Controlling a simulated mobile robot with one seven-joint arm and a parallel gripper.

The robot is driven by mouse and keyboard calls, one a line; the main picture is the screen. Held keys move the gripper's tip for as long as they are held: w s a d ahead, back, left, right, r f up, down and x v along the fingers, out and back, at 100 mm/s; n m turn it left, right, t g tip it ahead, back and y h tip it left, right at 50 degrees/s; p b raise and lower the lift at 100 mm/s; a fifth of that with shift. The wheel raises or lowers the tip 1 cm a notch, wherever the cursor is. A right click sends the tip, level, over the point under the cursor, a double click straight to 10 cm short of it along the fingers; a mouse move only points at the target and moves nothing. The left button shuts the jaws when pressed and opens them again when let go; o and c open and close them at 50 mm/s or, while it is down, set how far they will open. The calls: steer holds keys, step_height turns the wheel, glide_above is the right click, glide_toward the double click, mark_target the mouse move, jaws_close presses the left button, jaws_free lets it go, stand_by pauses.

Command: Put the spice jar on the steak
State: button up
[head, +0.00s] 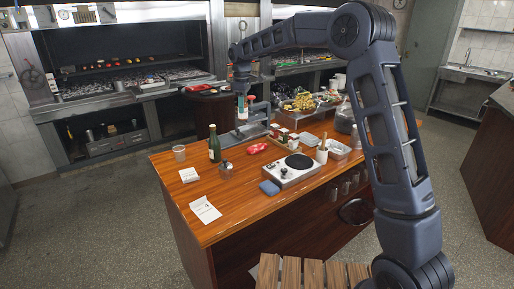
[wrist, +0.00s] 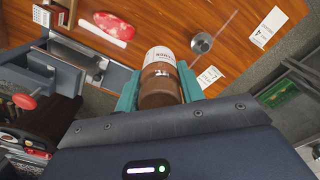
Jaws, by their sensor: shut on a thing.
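My gripper (wrist: 158,82) is shut on the spice jar (wrist: 160,62), a brown jar with a white label, held between the teal fingers in the wrist view. In the head view my gripper (head: 242,100) holds the jar (head: 242,112) in the air above the back edge of the wooden table. The steak (head: 257,148) is a red, pale-marbled piece lying on the table, below and a little right of the jar in the head view. It also shows in the wrist view (wrist: 115,25), at upper left, apart from the jar.
The wooden table (head: 225,210) carries a green bottle (head: 214,145), a plastic cup (head: 179,152), a small metal-topped container (head: 227,168), papers (head: 205,209) and a hot plate (head: 297,170). A metal stand (head: 250,130) is near the back edge. Bare wood surrounds the steak's front left.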

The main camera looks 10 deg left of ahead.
steer(key=w+d, duration=0.4)
steer(key=w, duration=0.8)
glide_above(257, 146)
step_height(257, 146, down, 20)
steer(key=shift+s+d+r, duration=0.1)
steer(key=shift+s, duration=0.05)
steer(key=o, duration=1)
steer(key=shift+o, duration=0.2)
